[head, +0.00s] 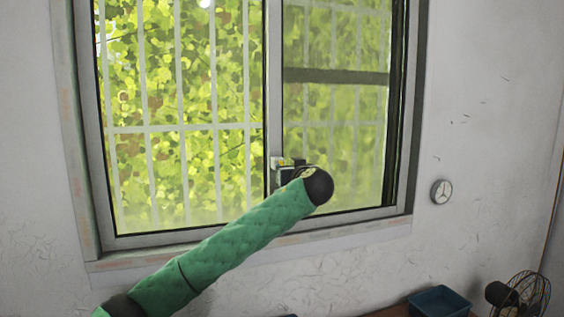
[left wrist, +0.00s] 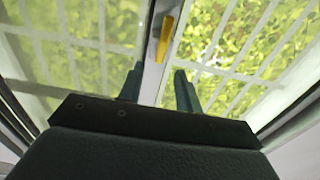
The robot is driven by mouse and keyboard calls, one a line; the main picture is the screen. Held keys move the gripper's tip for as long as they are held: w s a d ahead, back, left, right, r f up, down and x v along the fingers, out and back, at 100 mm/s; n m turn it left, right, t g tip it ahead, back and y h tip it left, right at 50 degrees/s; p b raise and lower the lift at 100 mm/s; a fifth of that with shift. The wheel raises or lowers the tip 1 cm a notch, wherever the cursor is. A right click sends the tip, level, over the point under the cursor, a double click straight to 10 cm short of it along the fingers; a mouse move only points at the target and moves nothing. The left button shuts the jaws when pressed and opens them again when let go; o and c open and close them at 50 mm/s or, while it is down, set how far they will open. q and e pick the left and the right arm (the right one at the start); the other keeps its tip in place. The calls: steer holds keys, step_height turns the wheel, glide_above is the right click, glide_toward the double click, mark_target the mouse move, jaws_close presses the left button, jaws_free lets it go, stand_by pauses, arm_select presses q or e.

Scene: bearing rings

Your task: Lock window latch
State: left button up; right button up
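The window latch shows in the left wrist view as a yellow lever (left wrist: 165,40) on the pale vertical window stile. In the head view a small yellow-and-white piece of the latch (head: 280,161) shows at the middle stile, partly hidden by my wrist. My left gripper (left wrist: 158,84) has its two fingers apart, with nothing between them but the stile behind. The yellow lever is beyond the fingertips and appears apart from them. In the head view my left gripper (head: 286,172) is at the latch, mostly hidden behind my wrist. My right gripper is in neither view.
The sliding window (head: 274,90) has a grey frame, with white bars and foliage outside. A blue tray (head: 440,302) and a dark fan (head: 528,292) stand at the lower right.

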mark_target(282, 164)
arm_select(q)
steer(key=p+x, duration=0.1)
steer(key=x, duration=0.2)
steer(key=shift+s+a+r, duration=0.15)
steer(key=shift+a+r, duration=0.05)
steer(key=shift+w+d+f+p, duration=0.1)
steer(key=shift+w+p, duration=0.55)
steer(key=shift+w, duration=0.05)
steer(key=shift+w+f, duration=0.1)
steer(key=shift+w, duration=0.15)
steer(key=c, duration=0.6)
jaws_close()
